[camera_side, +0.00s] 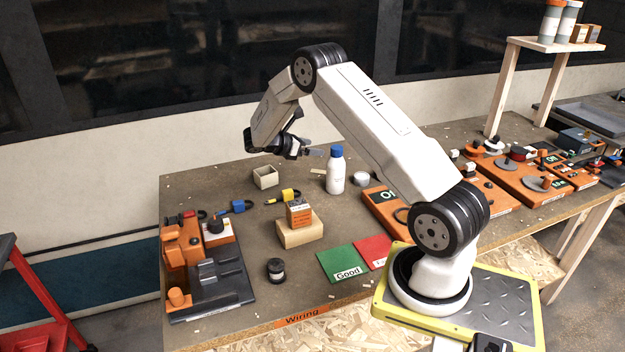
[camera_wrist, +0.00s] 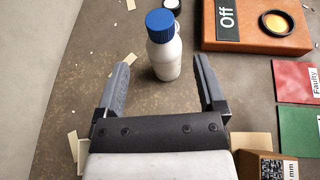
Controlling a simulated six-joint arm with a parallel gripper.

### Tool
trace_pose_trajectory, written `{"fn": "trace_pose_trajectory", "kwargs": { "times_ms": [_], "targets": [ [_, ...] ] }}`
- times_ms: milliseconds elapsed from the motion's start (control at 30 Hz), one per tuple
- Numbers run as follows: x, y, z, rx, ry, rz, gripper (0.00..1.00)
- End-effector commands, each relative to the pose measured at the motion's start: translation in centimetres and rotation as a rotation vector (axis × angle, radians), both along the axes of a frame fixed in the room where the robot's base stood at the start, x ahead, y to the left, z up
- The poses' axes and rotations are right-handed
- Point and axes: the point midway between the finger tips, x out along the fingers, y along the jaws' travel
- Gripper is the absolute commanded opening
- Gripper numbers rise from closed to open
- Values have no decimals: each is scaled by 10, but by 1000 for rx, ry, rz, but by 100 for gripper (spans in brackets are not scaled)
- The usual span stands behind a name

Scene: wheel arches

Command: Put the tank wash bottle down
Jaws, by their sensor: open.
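The tank wash bottle (camera_side: 336,172) is white with a blue cap and stands upright on the brown table. In the wrist view the bottle (camera_wrist: 166,55) stands ahead of my gripper, a little beyond the fingertips and in line with the gap between them. My gripper (camera_wrist: 160,72) is open and empty, with its two grey fingers spread apart. In the side view my gripper (camera_side: 316,150) is at the left of the bottle, near cap height, and appears apart from it. No part of the bottle is clearly hidden in the wrist view.
A small beige open box (camera_side: 265,177) stands left of the bottle. An orange panel (camera_side: 388,212) and a white round item (camera_side: 361,180) are at its right. A green Good mat (camera_side: 343,262), a red mat (camera_side: 374,250) and a box on a wooden block (camera_side: 300,234) lie nearer the front.

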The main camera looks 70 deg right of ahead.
Motion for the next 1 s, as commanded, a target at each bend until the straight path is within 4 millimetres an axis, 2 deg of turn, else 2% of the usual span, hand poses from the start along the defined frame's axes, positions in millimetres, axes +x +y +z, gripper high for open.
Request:
{"fn": "trace_pose_trajectory", "kwargs": {
  "times_ms": [733,867,1000],
  "targets": [
    [3,6,2,5,-7,-1,89],
    [4,16,2,28,-47,-1,89],
    [4,42,3,85,-142,-10,89]
  ]
}}
